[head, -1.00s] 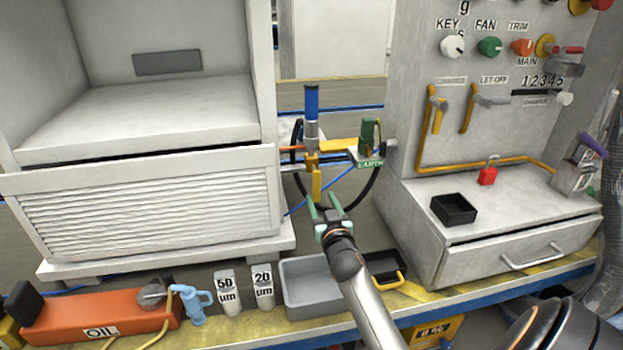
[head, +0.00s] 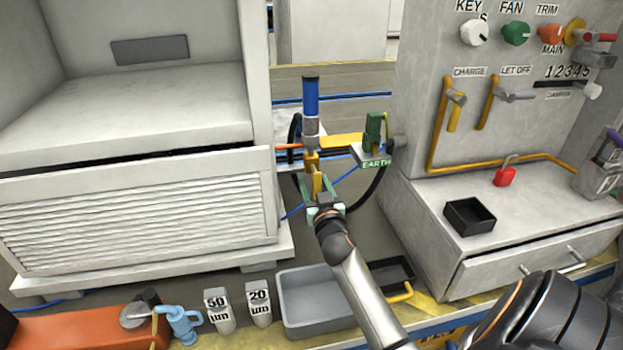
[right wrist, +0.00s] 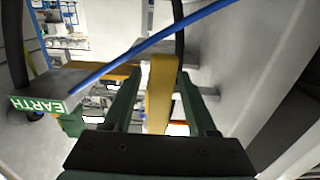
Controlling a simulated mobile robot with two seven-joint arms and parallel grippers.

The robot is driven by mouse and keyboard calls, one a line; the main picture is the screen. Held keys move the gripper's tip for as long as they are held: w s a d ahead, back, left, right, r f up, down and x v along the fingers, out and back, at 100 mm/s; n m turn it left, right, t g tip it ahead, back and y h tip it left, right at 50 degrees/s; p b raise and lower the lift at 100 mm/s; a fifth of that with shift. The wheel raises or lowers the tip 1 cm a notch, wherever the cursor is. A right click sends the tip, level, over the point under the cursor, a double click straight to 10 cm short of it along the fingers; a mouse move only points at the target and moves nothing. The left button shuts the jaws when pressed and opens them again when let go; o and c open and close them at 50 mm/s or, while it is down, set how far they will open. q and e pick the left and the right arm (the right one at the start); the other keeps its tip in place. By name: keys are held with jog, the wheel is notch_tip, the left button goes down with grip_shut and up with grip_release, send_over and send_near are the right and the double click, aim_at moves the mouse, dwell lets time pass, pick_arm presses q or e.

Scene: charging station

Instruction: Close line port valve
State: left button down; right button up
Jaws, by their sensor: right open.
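A yellow valve lever (head: 317,180) hangs down from a fitting under a blue-and-grey cylinder (head: 312,108), between the cabinet and the panel; I take it for the line port valve. My right gripper (head: 318,190) reaches up to it from below, green fingers open, one on each side of the lever. In the right wrist view the lever (right wrist: 160,88) stands between the two fingers (right wrist: 157,80). I cannot tell whether a finger touches it. My left gripper is not in view.
A green EARTH label (head: 376,164) and green clamp (head: 373,128) sit right of the lever. A black hose (head: 376,190) and blue line (head: 345,174) run close by. A grey tray (head: 302,318) lies below. The white cabinet (head: 140,215) stands left, the control panel (head: 500,135) right.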

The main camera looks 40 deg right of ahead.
jog(key=shift+w+d, duration=0.1)
jog(key=shift+w, duration=0.1)
grip_shut()
dwell(0.5)
dwell(1.0)
